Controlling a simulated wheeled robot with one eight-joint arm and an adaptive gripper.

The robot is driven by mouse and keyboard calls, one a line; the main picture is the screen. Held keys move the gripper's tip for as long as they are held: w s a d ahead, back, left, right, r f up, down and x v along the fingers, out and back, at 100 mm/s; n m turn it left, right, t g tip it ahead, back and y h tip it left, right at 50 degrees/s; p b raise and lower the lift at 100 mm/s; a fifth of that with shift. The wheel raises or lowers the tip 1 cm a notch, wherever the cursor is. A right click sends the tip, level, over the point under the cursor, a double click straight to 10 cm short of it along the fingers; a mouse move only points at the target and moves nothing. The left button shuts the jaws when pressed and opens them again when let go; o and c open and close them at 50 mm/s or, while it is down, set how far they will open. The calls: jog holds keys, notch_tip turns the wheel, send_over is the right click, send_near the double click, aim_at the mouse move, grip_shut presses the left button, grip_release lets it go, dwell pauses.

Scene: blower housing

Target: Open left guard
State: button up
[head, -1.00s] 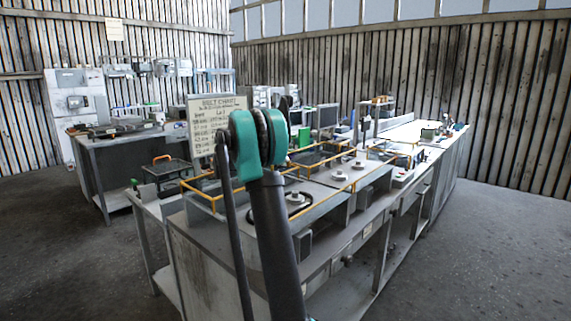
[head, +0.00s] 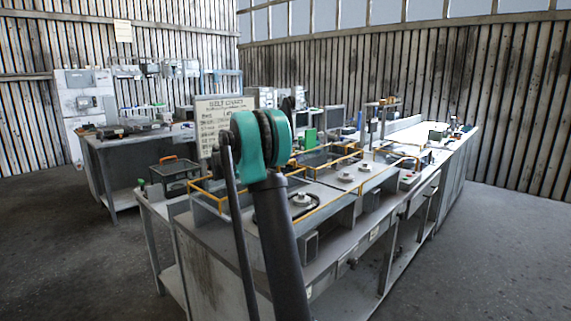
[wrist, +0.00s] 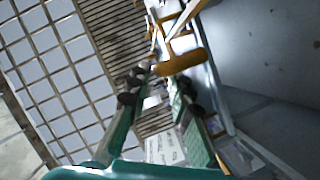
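Yellow-orange guard rails stand on the long grey bench in the head view. The near-left rail (head: 206,197) is at the bench's left end, partly hidden by my arm. Other rails (head: 372,182) stand to its right. In the wrist view an orange bar (wrist: 180,62) lies just beyond my gripper (wrist: 157,90). The two fingers are apart with nothing visible between them. I see no contact with the bar, but its exact distance is unclear. My gripper is not clearly visible in the head view.
A belt chart board (head: 222,112) stands behind my arm. Round metal parts (head: 302,199) sit on the bench top. Another bench (head: 125,150) stands at the back left, with a dark crate (head: 172,172) nearer. The floor at right (head: 480,260) is clear.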

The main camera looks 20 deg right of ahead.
jog(key=v, duration=0.9)
jog(key=shift+w, duration=0.1)
